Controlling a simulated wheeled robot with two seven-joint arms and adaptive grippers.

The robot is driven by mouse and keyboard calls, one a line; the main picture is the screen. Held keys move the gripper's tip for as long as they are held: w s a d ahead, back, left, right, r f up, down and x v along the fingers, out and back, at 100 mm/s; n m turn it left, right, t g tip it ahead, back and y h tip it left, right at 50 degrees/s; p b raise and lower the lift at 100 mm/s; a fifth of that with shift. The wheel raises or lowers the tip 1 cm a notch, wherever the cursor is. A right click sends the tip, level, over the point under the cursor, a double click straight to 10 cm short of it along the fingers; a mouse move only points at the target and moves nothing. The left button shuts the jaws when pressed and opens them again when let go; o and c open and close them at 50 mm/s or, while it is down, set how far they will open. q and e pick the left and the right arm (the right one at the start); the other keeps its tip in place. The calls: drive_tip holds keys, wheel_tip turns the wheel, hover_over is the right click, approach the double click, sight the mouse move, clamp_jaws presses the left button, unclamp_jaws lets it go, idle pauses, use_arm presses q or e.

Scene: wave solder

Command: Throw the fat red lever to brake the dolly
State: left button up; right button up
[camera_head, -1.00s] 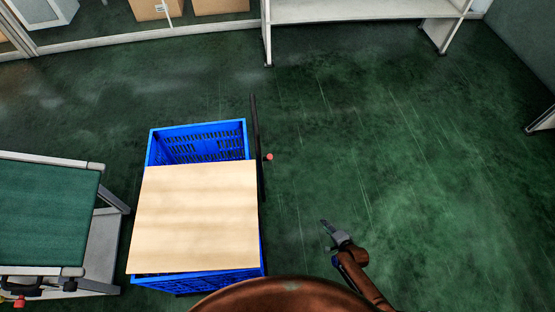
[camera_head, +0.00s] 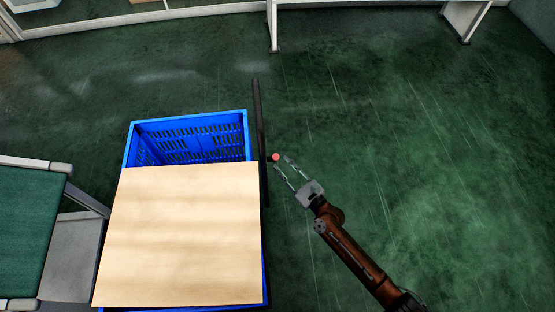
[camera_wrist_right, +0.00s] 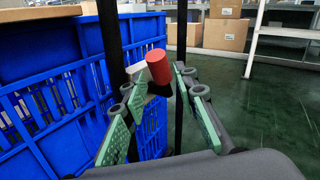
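The fat red lever (camera_head: 275,157) sticks out from the dark upright frame (camera_head: 259,130) on the right side of the dolly. In the right wrist view the red lever (camera_wrist_right: 159,66) shows as a thick red cylinder on a pale arm, just beyond and between the fingertips. My right gripper (camera_head: 284,164) is open, its two fingers pointing at the lever from the lower right. In the wrist view the open right gripper (camera_wrist_right: 155,85) has green pads on both fingers. I cannot tell whether either finger touches the lever. My left gripper is not in view.
A blue crate (camera_head: 190,118) with a wooden board (camera_head: 180,235) over its near part stands on the dolly. A green-topped conveyor bench (camera_head: 28,225) is at the left. Green floor (camera_head: 430,150) lies clear at the right. Cardboard boxes (camera_wrist_right: 223,35) sit in the background.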

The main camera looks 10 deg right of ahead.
sight(273, 158)
drive_tip(key=shift+x, duration=1.8)
drive_tip(key=shift+f, duration=0.15)
drive_tip(key=shift+c, duration=0.5)
clamp_jaws()
drive_tip(key=shift+a, duration=0.1)
